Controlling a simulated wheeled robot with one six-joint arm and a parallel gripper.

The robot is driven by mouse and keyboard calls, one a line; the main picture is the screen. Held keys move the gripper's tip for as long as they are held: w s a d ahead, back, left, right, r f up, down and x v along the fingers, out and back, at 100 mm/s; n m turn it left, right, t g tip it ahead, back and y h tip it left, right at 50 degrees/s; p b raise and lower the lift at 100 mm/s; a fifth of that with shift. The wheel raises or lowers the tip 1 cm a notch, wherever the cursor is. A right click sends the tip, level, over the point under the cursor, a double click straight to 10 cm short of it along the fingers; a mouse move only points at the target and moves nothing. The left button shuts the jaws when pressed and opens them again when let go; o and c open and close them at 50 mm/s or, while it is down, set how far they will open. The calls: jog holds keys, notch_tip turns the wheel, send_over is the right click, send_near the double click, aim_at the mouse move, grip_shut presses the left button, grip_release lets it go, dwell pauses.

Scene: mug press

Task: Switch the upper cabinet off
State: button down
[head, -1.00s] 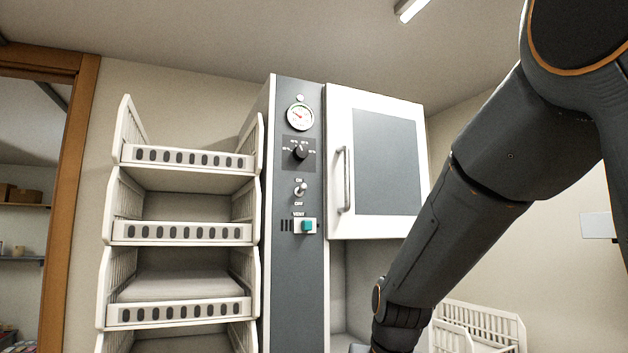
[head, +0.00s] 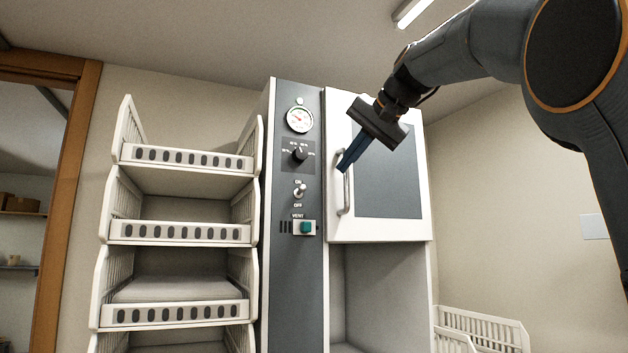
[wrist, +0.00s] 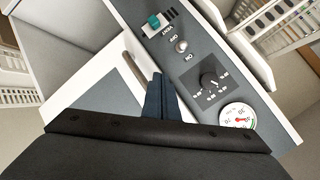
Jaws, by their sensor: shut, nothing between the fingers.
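The upper cabinet (head: 418,225) has a white door with a grey panel and a vertical handle, and the door is shut. On the grey control strip to its left is the ON/OFF toggle switch (head: 299,191), with ON above and OFF below; its lever seems to point up toward ON. The switch also shows in the wrist view (wrist: 182,46), where the labels appear upside down. My gripper (head: 342,169) is shut and empty. In the head view it overlaps the cabinet door near the handle, right of and a little above the switch, apart from it.
A gauge (head: 299,119) and a black dial (head: 299,155) sit above the switch. A green vent button (head: 307,228) sits below it. The door handle (head: 346,195) is close to my fingers. White stacked racks (head: 180,232) stand left of the strip.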

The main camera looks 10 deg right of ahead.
aim_at(301, 190)
jog(key=shift+t+y, duration=0.3)
jog(key=shift+t, duration=0.1)
jog(key=r, duration=0.1)
jog(key=s+r, duration=0.1)
jog(key=r, duration=0.2)
jog(key=shift+s+a+r, duration=0.3)
jog(key=shift+s+a, duration=0.05)
jog(key=p+x, duration=0.3)
jog(key=x, duration=0.7)
jog(key=shift+w+a+f, duration=0.1)
jog(key=shift+w, duration=0.05)
jog(key=shift+s+a+f+p, duration=0.5)
jog(key=shift+s+a+f, duration=0.25)
jog(key=shift+a+f, duration=0.15)
jog(key=shift+s+a+f, duration=0.15)
jog(key=shift+a+f, duration=0.1)
jog(key=shift+f, duration=0.2)
jog(key=shift+f+b, duration=0.2)
jog(key=shift+b, duration=0.35)
jog(key=shift+s+r, duration=0.1)
jog(key=shift+b, duration=0.3)
